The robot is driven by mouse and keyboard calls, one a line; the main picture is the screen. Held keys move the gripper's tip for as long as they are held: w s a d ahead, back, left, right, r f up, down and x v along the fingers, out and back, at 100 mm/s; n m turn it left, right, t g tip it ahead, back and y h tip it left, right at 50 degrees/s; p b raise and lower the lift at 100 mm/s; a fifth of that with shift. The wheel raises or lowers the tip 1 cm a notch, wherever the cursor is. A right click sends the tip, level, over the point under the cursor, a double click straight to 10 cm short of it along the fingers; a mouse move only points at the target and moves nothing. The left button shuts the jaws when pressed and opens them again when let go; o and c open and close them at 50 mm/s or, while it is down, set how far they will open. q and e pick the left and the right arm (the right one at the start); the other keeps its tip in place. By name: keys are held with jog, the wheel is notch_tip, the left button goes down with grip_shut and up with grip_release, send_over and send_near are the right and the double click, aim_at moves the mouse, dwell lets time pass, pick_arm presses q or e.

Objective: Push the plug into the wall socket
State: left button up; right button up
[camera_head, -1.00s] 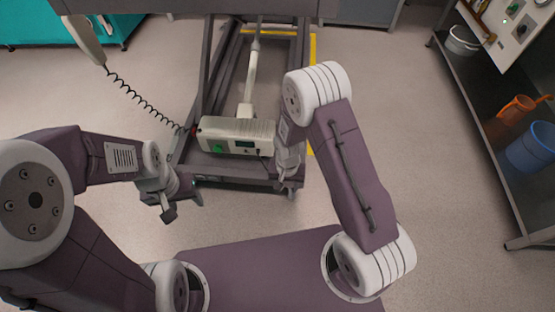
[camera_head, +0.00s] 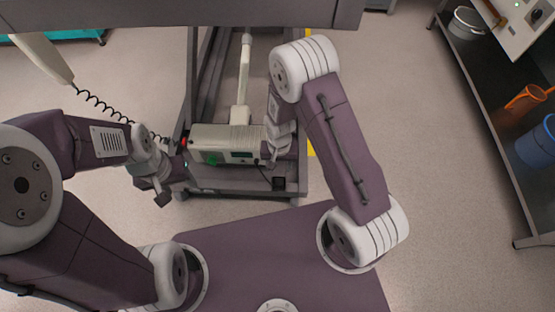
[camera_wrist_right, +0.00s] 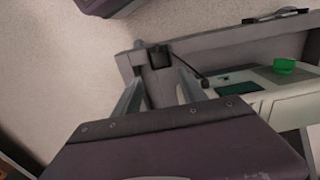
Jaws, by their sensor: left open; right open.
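A small black block (camera_head: 279,183), which looks like the plug, is at the near bar of the cart frame. A thin dark cable runs from it towards the pale control box (camera_head: 228,143). It also shows in the right wrist view (camera_wrist_right: 160,57), just beyond my right gripper (camera_wrist_right: 158,90), whose two fingers are apart with nothing held between them. In the head view my right wrist hides most of that gripper. My left gripper (camera_head: 170,190) is open and empty, left of the control box. I cannot make out a wall socket.
The grey cart frame (camera_head: 240,192) stands ahead, with a broad grey beam (camera_head: 180,16) above. A pale handset (camera_head: 42,58) hangs at left on a coiled cord. A dark shelf (camera_head: 490,105) with orange and blue buckets is at right. Floor between is clear.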

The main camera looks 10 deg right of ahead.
aim_at(279, 182)
notch_tip(279, 182, down, 10)
jog(key=b, duration=0.8)
jog(key=shift+b, duration=0.35)
jog(key=shift+f, duration=0.2)
jog(key=shift+f+b, duration=0.65)
jog(key=shift+f, duration=0.35)
jog(key=shift+r, duration=0.1)
jog(key=shift+p, duration=0.4)
grip_shut()
